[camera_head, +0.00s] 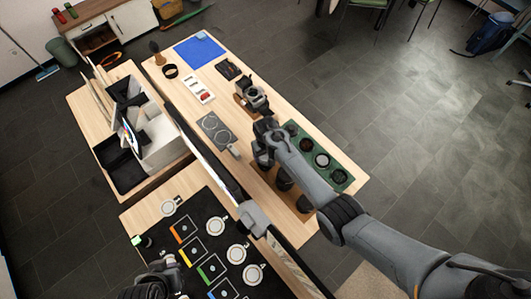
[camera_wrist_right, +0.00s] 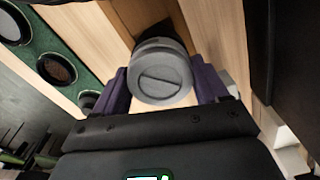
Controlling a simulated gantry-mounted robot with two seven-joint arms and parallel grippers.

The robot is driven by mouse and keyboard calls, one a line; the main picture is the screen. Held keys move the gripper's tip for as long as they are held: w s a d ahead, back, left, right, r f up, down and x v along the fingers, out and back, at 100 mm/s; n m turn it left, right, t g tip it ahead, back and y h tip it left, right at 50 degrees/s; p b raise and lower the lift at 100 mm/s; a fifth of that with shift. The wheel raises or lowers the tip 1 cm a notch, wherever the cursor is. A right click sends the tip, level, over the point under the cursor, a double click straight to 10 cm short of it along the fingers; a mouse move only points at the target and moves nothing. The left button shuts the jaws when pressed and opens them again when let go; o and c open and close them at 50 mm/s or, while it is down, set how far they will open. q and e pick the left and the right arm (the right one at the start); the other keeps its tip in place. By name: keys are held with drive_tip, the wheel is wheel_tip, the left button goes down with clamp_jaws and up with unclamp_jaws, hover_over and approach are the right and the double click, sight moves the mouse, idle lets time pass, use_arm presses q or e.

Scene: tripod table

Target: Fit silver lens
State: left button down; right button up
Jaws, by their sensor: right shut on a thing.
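The silver lens (camera_wrist_right: 160,72) shows in the right wrist view as a round grey piece with a slotted end. It sits between the purple fingers of my right gripper (camera_wrist_right: 162,88), which is shut on it. In the head view my right gripper (camera_head: 264,134) is low over the table, just in front of the camera (camera_head: 251,96), which stands on a brown base. The lens is hidden by the gripper there. I cannot tell whether the lens touches the camera. A dark part at the lower left edge looks like my left gripper (camera_head: 155,281); its fingers are unclear.
A green tray (camera_head: 351,181) with several dark lenses lies right of my right gripper, partly behind my arm. A grey plate with rings (camera_head: 216,130), a white tray (camera_head: 198,90) and a blue mat (camera_head: 199,50) lie left.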

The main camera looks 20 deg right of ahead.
drive_tip(key=shift+f, duration=0.1)
idle(0.6)
drive_tip(key=shift+f+b, duration=0.3)
drive_tip(key=shift+f, duration=0.05)
idle(1.2)
drive_tip(key=shift+f, duration=0.1)
